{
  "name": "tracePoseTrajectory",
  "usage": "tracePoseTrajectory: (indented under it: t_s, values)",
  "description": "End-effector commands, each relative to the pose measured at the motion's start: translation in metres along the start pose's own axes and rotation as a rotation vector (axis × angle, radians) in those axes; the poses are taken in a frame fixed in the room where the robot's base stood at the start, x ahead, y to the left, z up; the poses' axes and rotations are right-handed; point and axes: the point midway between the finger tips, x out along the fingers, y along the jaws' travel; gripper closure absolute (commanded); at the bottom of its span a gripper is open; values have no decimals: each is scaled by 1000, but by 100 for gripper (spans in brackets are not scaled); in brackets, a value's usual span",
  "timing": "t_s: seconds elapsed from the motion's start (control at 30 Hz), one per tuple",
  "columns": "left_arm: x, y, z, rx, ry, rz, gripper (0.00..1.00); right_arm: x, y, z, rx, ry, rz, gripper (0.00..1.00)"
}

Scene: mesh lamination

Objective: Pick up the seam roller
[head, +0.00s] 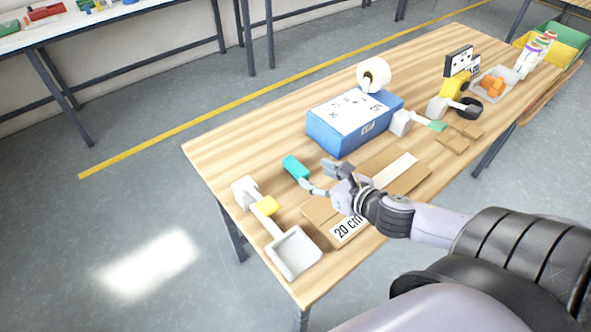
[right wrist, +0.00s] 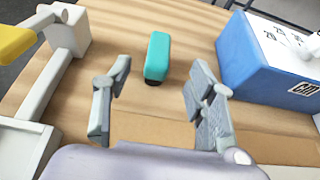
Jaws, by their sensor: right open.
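A teal, rounded block-like piece (head: 295,167), which looks like the handle of the seam roller, lies on the wooden table left of the blue box. It also shows in the right wrist view (right wrist: 158,56), with a dark part at its near end. The rest of the tool cannot be made out. My right gripper (head: 321,178) is open and empty above the table, just to the right of the teal piece. In the right wrist view its two fingers (right wrist: 160,100) stand apart, with the teal piece ahead between them, not touching. My left gripper is not in view.
A blue box (head: 332,137) stands close beyond the gripper, with a white roll (head: 373,74) behind. A white tray (head: 293,253) and a yellow piece (head: 267,205) lie at the near left. Brown board with a "20 cm" label (head: 347,230) lies under my right arm.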

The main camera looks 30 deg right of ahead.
Motion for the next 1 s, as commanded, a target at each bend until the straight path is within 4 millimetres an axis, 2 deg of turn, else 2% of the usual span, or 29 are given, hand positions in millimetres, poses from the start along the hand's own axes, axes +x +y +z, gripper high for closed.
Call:
tracePoseTrajectory:
  t_s: [0.1,0.3,0.57,0.8,1.0]
  values:
    - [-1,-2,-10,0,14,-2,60,18,-1,2,2,-4,-2,48]
    - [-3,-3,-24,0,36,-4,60,42,0,1,3,-2,-2,48]
    - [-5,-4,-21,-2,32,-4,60,56,0,1,2,-1,-1,48]
    - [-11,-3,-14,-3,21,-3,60,90,0,2,4,-2,-1,48]
    - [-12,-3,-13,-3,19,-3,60,102,0,0,1,0,0,48]
